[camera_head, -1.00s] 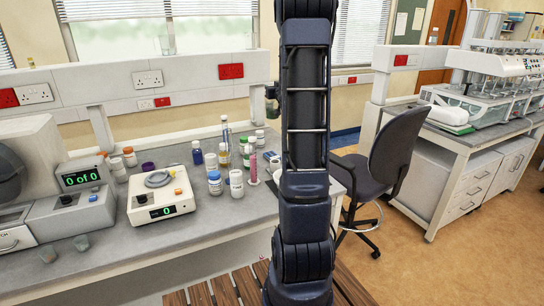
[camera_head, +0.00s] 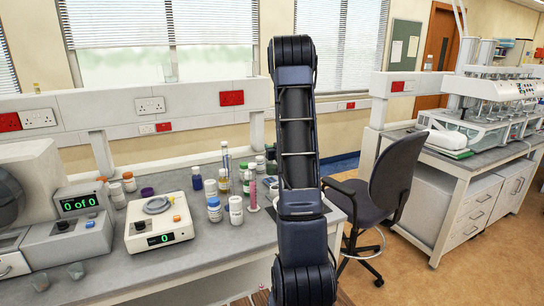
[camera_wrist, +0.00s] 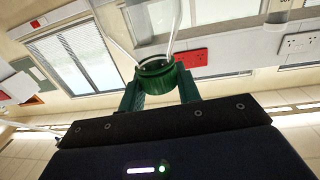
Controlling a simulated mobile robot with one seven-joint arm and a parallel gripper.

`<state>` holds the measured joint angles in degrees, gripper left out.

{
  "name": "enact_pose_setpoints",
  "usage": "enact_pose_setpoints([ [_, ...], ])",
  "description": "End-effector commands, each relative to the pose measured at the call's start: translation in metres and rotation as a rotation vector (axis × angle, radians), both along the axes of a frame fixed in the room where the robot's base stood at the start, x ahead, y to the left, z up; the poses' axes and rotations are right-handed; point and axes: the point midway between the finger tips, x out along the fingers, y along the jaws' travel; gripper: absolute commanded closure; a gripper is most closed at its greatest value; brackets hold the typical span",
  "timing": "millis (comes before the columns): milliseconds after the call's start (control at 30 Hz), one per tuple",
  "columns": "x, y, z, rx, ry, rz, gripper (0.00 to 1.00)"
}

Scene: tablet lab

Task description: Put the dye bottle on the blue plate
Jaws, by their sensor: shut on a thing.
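My gripper (camera_wrist: 159,88) shows in the wrist view, its two dark green fingers shut on a green round object (camera_wrist: 155,72). Clear glass-like edges fan out above it; I cannot tell for sure that it is the dye bottle. In the head view my arm hides most of the gripper. A small blue bottle (camera_head: 196,179) and a yellowish bottle (camera_head: 224,180) stand on the bench among other containers. I cannot make out a blue plate; part of the bench is hidden behind my arm.
The grey bench (camera_head: 215,258) has free room at its front. A balance (camera_head: 160,225) reading 0, white jars (camera_head: 236,210), and a pink cylinder (camera_head: 253,194) stand on it. A counting machine (camera_head: 75,225) is at left. An office chair (camera_head: 393,185) is right of the bench.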

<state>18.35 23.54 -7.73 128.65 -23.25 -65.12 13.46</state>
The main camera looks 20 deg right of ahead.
Motion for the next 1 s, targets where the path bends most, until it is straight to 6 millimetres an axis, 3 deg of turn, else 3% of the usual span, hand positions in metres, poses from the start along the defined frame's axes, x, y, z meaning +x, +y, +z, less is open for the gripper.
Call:
enact_pose_setpoints([
  [167, 0.0, 0.0, -0.008, 0.0, 0.0, -0.001, 1.0],
  [433, 0.0, 0.0, -0.038, 0.0, 0.0, -0.001, 1.0],
  [867, 0.0, 0.0, -0.043, 0.0, -0.001, 0.0, 1.0],
  [900, 0.0, 0.0, -0.043, 0.0, 0.0, 0.0, 0.59],
  [1000, 0.0, 0.0, -0.042, 0.0, 0.0, 0.0, 0.45],
])
